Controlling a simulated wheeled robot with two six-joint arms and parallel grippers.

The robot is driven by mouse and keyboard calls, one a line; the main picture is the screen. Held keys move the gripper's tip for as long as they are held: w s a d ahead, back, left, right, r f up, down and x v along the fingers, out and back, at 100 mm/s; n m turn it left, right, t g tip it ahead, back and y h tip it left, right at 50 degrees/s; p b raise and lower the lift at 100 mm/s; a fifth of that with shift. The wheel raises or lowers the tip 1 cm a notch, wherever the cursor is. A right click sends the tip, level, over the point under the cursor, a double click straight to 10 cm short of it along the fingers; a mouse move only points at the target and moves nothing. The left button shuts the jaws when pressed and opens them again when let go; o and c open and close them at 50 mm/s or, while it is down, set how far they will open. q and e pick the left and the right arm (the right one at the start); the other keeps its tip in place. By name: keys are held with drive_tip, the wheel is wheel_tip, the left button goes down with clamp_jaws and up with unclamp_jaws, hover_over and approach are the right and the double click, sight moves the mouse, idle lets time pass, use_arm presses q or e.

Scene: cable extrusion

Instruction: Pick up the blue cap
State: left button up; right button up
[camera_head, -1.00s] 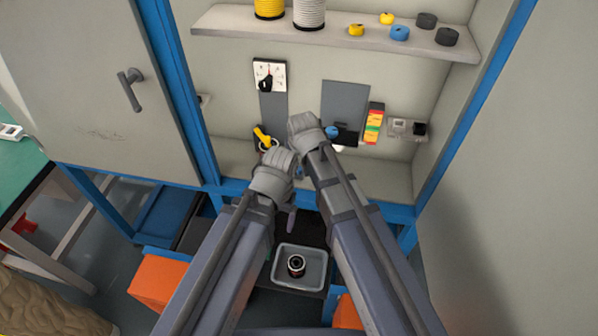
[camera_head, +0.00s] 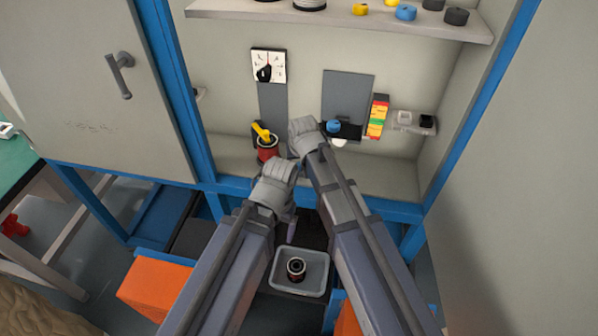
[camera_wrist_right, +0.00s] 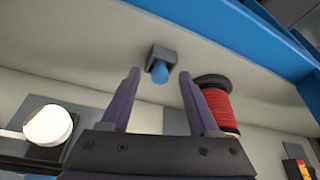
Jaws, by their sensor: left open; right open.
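A round blue cap (camera_head: 405,13) lies on the upper shelf in the head view, between yellow and black ones. My left gripper (camera_head: 291,227) hangs below its wrist near the bench's front edge; its fingers are partly hidden and hold nothing visible. My right gripper is hidden behind its own arm in the head view. In the right wrist view my right gripper (camera_wrist_right: 160,75) is open and empty. A small blue cylinder (camera_wrist_right: 160,72) in a dark square block shows between its fingertips, apparently beyond them. I cannot tell whether this matches the blue knob-like piece (camera_head: 334,126) at the back panel.
A red spool (camera_head: 267,150) stands on the bench near a yellow handle (camera_head: 262,132); a red spool (camera_wrist_right: 220,105) is close to one right finger. A colored stack (camera_head: 378,116) stands at the back. A grey tray (camera_head: 320,272) with a dark round part sits below.

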drive_tip(key=shift+r, duration=0.1)
clamp_jaws()
idle(0.3)
